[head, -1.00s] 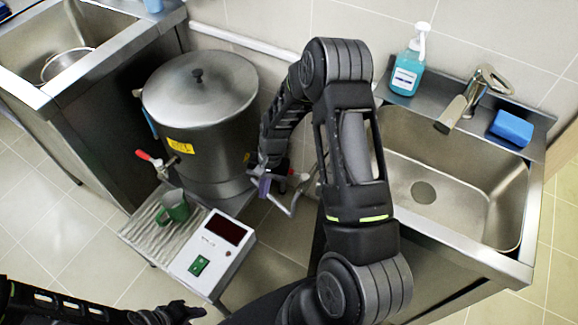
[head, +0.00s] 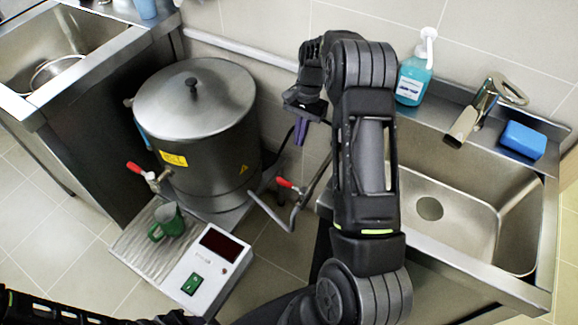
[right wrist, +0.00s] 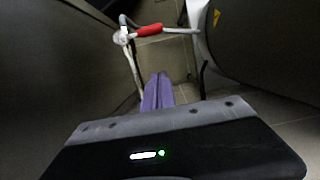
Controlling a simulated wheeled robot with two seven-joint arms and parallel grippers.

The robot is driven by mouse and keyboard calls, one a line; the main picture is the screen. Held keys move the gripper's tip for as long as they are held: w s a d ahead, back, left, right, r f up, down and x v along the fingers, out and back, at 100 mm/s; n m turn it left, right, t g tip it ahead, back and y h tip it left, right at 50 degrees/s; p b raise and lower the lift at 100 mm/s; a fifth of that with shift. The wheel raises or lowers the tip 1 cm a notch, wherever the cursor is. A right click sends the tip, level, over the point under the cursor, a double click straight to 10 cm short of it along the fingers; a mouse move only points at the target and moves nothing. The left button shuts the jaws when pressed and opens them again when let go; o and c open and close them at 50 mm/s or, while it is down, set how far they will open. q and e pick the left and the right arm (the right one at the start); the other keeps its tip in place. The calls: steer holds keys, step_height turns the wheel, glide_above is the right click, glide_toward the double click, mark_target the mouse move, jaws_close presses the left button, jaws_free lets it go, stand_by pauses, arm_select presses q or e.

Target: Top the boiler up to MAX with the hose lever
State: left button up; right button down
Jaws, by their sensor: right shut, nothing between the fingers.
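The boiler (head: 195,135) is a big steel pot with its lid on; a blue strip (head: 143,132) shows on its left side, with no MAX mark readable. The red hose lever (head: 287,183) sits on a grey pipe right of the boiler. The lever also shows in the right wrist view (right wrist: 149,30), beyond my fingers. My right gripper (head: 300,134) has purple fingers, shut and empty, pointing down above the lever and apart from it. My left gripper (head: 180,318) is dark and mostly cut off at the bottom edge; its jaws cannot be made out.
A red-handled tap (head: 135,168) is on the boiler's front, above a green mug (head: 167,222) on a ribbed tray. A white box (head: 208,268) has a dark display and green switch. A sink (head: 465,215) with soap bottle (head: 414,72) and blue sponge (head: 523,140) stands right.

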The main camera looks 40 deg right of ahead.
mark_target(281, 181)
steer(key=shift+s+a+r, duration=0.15)
steer(key=shift+r, duration=0.05)
steer(key=s+a+f, duration=0.2)
steer(key=a+f, duration=0.4)
steer(key=f, duration=0.3)
steer(key=shift+s+p, duration=0.2)
steer(key=shift+p, duration=0.2)
steer(key=a+n, duration=0.2)
steer(key=n, duration=0.1)
steer(key=a+n+g+b, duration=0.1)
steer(key=n, duration=0.1)
steer(key=shift+s+a+h, duration=0.1)
steer(key=shift+s+h, duration=0.2)
steer(key=shift+h, duration=0.1)
